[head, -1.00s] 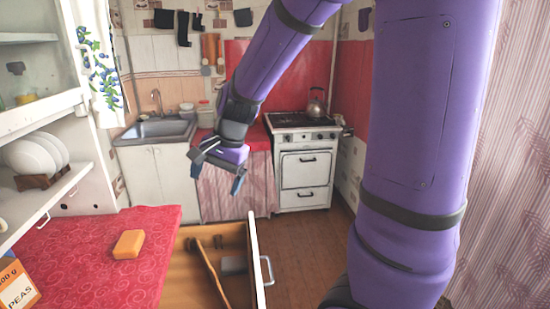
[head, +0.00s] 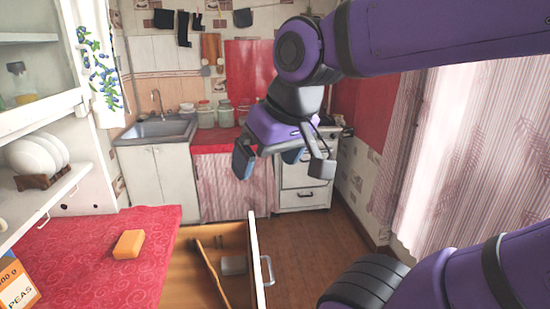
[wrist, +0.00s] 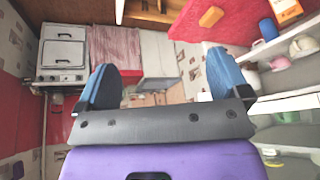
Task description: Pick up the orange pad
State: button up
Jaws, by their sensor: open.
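The orange pad (head: 129,244) lies flat on the red patterned cloth of the counter (head: 90,270), at the lower left of the head view. It also shows near the top of the wrist view (wrist: 211,16). My gripper (head: 270,165) is in the air right of the pad and well above and beyond the open drawer. Its blue-padded fingers are apart with nothing between them, as the wrist view also shows (wrist: 165,90).
An open wooden drawer (head: 187,285) holding a long wooden item and a grey item sticks out right of the pad. A peas box (head: 17,287) stands left of it. A plate rack (head: 38,160) sits on the shelf. The stove (head: 304,188) and sink (head: 155,130) stand behind.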

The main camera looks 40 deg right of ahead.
aim_at(129, 243)
jog(key=k, duration=0.5)
jog(key=i+l+u, duration=0.5)
jog(key=l, duration=0.2)
jog(key=i+l+u, duration=0.1)
jog(key=l+u, duration=0.15)
jog(key=l, duration=0.15)
